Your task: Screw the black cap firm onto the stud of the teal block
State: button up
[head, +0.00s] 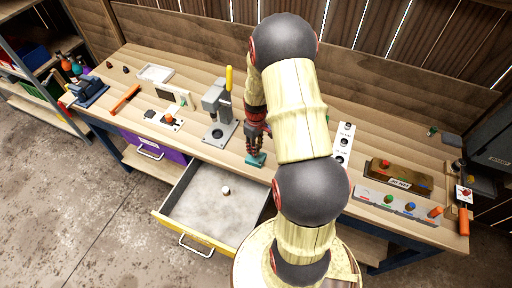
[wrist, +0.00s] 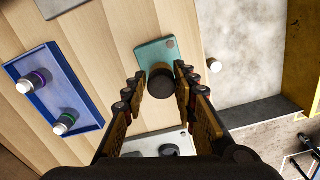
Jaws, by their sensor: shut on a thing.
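The teal block (head: 256,160) sits on the bench top near the front edge, beside the open drawer. In the wrist view the teal block (wrist: 153,50) lies flat, with a small hole at one corner. The black cap (wrist: 161,86) is over the block's near edge in that view, between my fingertips. My gripper (wrist: 160,78) is shut on the cap; it also shows above the block in the head view (head: 256,143). The stud is hidden beneath the cap, so I cannot tell how far down the cap sits.
The open drawer (head: 185,207) holds a small white-topped item (head: 226,190). A grey press (head: 218,105) stands left of my gripper. A blue tray (wrist: 83,87) with two bottles shows in the wrist view. A panel with coloured knobs (head: 398,206) is at right.

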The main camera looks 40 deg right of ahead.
jog(key=shift+f+b, duration=0.8)
jog(key=shift+f, duration=0.45)
jog(key=o, duration=1.2)
jog(key=shift+c, duration=0.2)
jog(key=shift+o, duration=0.5)
notch_tip(320, 180, up, 12)
jog(key=shift+r, duration=0.1)
jog(key=shift+c, duration=0.5)
